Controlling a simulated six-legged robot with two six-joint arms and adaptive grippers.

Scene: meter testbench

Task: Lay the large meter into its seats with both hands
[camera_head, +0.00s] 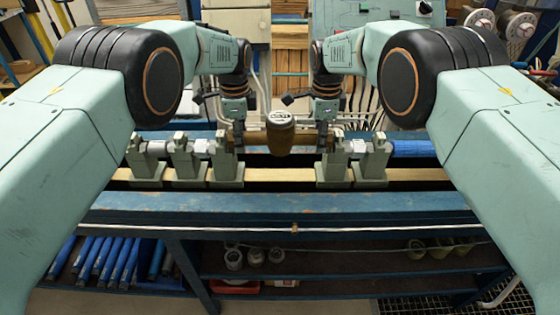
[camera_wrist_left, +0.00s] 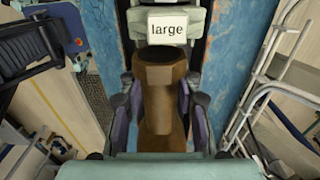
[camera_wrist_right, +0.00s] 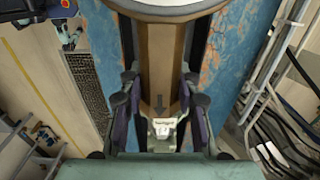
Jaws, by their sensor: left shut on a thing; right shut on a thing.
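The large meter (camera_head: 279,139) has a bronze-brown body with a white-faced round top. It is in the middle of the head view, over the gap between the bench stands. My left gripper (camera_head: 239,134) is shut on its left end; that brown end (camera_wrist_left: 160,105) lies between the fingers in the left wrist view. My right gripper (camera_head: 322,133) is shut on its right end, also between the fingers in the right wrist view (camera_wrist_right: 161,70). Pale green seats (camera_head: 225,170) and (camera_head: 333,172) stand either side. A "large" label (camera_wrist_left: 167,28) shows beyond the left end. Contact with the seats is unclear.
More stands (camera_head: 187,165) with metal fittings line the rail at left. Another stand (camera_head: 370,165) and a blue cylinder (camera_head: 411,148) are at right. The blue bench front (camera_head: 290,205) is clear. Pipes run behind the bench. Shelves below hold blue tubes (camera_head: 110,258) and small parts.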

